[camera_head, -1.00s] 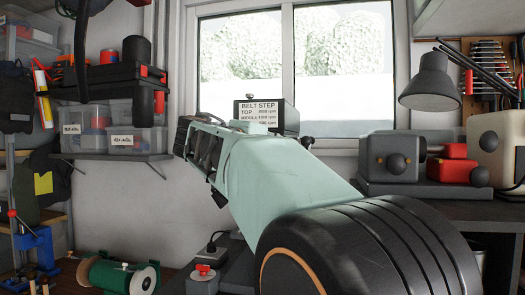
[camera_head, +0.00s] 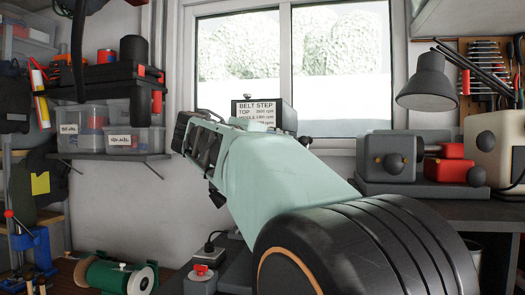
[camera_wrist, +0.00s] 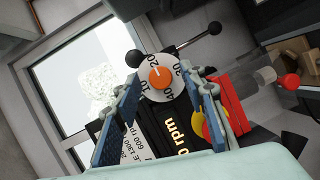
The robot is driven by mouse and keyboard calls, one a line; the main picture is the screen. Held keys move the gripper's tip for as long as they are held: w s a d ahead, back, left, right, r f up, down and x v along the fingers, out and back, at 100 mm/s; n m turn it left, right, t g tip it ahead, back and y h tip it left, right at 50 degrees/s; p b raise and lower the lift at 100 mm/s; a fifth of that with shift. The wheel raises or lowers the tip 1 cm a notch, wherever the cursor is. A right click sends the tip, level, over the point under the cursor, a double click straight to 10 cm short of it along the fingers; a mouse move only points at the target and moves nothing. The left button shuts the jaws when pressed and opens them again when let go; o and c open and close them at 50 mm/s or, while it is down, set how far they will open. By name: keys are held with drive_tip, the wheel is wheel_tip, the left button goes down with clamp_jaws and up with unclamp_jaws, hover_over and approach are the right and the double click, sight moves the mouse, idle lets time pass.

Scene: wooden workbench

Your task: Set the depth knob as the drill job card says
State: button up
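In the wrist view the depth knob (camera_wrist: 158,88) is a white dial with black numbers, among them 10, 20, 30 and 40, and an orange centre with a pale mark. My gripper (camera_wrist: 162,77) has its two blue-padded fingers apart, one on each side of the dial. I cannot tell whether the fingertips touch it. In the head view my gripper (camera_head: 197,143) is at the end of my pale green arm, and the knob is hidden. A belt step card (camera_head: 258,112) with rpm lines shows behind the arm. I can make out no drill job card.
A lit rpm display (camera_wrist: 174,140) and red and yellow parts lie close to the fingers. A black-knobbed lever (camera_wrist: 213,29) is beyond the dial. In the head view a grey lamp (camera_head: 428,85) and a grey box with knobs (camera_head: 386,155) stand on the right.

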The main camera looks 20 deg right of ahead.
drive_tip(key=v, duration=1.2)
